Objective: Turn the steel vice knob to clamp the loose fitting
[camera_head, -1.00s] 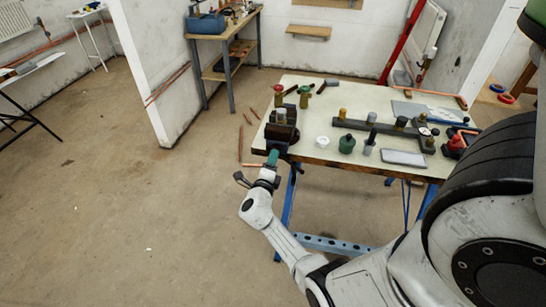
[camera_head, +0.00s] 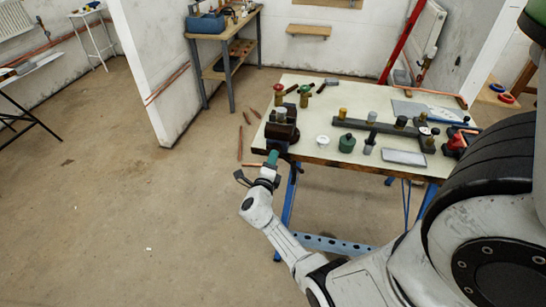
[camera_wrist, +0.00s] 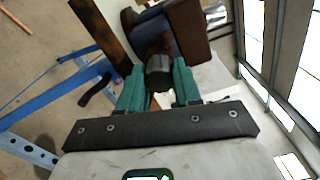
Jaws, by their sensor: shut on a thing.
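The dark vice (camera_head: 283,131) is fixed at the left front corner of the workbench. It also shows in the wrist view as a brown and dark blue body (camera_wrist: 188,30). The grey steel vice knob (camera_wrist: 158,76) points out from its front toward my wrist. My gripper (camera_head: 272,157) is at the front of the vice. In the wrist view my gripper (camera_wrist: 157,88) has one green finger on each side of the knob, shut on it. A small fitting (camera_head: 281,114) seems to sit at the top of the vice; whether it is clamped I cannot tell.
The pale workbench (camera_head: 308,98) on blue legs holds bottles, a dark rail (camera_head: 385,131) with several knobs, and a grey tray (camera_head: 404,157). Copper pipes (camera_head: 240,144) lie on the floor left of it. A wooden bench (camera_head: 226,30) stands behind. The left floor is mostly clear.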

